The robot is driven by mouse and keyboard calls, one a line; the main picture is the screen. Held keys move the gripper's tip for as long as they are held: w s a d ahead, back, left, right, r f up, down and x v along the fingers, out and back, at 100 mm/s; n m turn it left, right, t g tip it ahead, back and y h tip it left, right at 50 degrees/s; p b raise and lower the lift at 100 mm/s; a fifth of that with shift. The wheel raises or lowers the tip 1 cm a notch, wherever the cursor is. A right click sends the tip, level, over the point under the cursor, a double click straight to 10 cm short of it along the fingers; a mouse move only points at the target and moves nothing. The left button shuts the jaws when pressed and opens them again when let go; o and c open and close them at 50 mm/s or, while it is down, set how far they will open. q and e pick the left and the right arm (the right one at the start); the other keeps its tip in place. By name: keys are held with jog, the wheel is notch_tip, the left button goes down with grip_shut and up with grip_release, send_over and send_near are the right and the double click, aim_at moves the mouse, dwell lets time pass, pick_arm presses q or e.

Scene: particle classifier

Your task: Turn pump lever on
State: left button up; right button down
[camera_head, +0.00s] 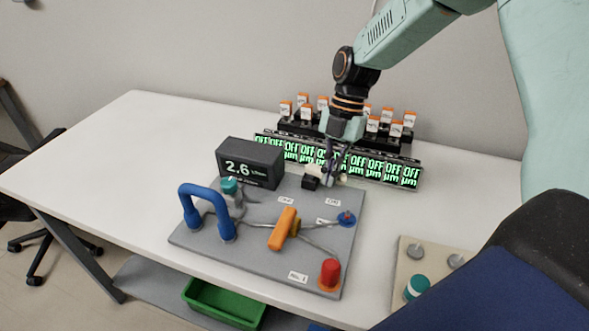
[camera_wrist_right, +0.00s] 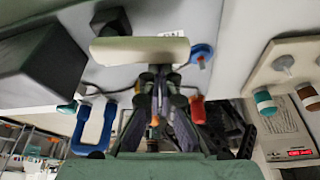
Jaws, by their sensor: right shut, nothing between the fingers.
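The pump lever (camera_wrist_right: 140,50) shows in the right wrist view as a pale cream bar joined to a black block (camera_wrist_right: 108,20). In the head view the black block (camera_head: 311,183) stands at the back of the grey panel, behind small OFF and ON labels; the bar is mostly hidden by my gripper. My right gripper (camera_head: 329,181) points down beside the lever, shut and empty. In the right wrist view its fingertips (camera_wrist_right: 156,76) reach the bar's edge; I cannot tell whether they touch. My left gripper is not in view.
The grey panel (camera_head: 190,243) carries a display reading 2.6 (camera_head: 247,168), a blue handle (camera_head: 205,208), an orange lever (camera_head: 284,228), a blue knob (camera_head: 346,218) and a red knob (camera_head: 330,273). A row of green OFF displays (camera_head: 385,169) stands behind. The table's left side is clear.

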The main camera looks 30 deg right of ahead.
jog(key=shift+w+d, duration=0.1)
jog(key=shift+d, duration=0.3)
jog(key=shift+w+d+p, duration=0.15)
jog(key=shift+p, duration=0.25)
jog(key=shift+w+r, duration=0.1)
jog(key=shift+r, duration=0.1)
jog(key=shift+w+d+r, duration=0.1)
jog(key=shift+d+r, duration=0.05)
jog(key=shift+r, duration=0.15)
jog(key=v, duration=1.1)
jog(key=shift+s, duration=0.25)
